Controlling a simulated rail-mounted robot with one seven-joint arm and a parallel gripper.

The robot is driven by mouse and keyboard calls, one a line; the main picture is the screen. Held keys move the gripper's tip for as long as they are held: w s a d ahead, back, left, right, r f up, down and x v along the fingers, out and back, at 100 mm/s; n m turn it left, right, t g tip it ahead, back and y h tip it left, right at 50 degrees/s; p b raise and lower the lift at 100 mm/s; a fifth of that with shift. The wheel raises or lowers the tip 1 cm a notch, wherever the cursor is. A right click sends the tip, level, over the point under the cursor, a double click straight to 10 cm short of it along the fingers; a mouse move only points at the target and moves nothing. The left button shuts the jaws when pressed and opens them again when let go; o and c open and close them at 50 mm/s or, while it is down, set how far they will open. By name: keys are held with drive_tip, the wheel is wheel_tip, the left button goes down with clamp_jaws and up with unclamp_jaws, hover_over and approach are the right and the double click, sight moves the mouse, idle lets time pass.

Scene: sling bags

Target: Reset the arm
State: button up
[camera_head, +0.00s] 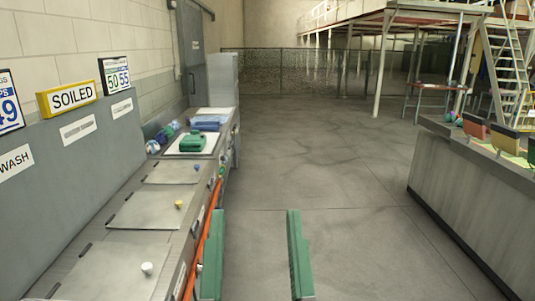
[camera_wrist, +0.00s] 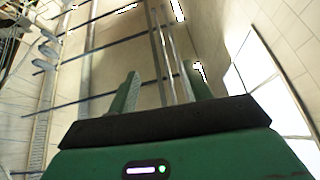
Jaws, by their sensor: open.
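My gripper (camera_wrist: 165,78) is in the wrist view. Its two fingers stand apart with nothing between them, above the dark bar and green body of the hand. It points at what look like walls and beams, with no bag near it.
A long grey counter (camera_head: 128,262) runs along the left wall, with small knobs on its top. A green item (camera_head: 192,142) and blue items (camera_head: 207,123) lie at its far end. Another counter (camera_head: 462,190) with coloured bins stands right.

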wheel_tip(320, 180, up, 34)
drive_tip(key=s+p, duration=0.2)
drive_tip(key=p, duration=3)
drive_tip(key=shift+s+d+t+h, duration=0.25)
drive_tip(key=shift+d+t+h, duration=0.05)
drive_tip(key=shift+t+h, duration=0.1)
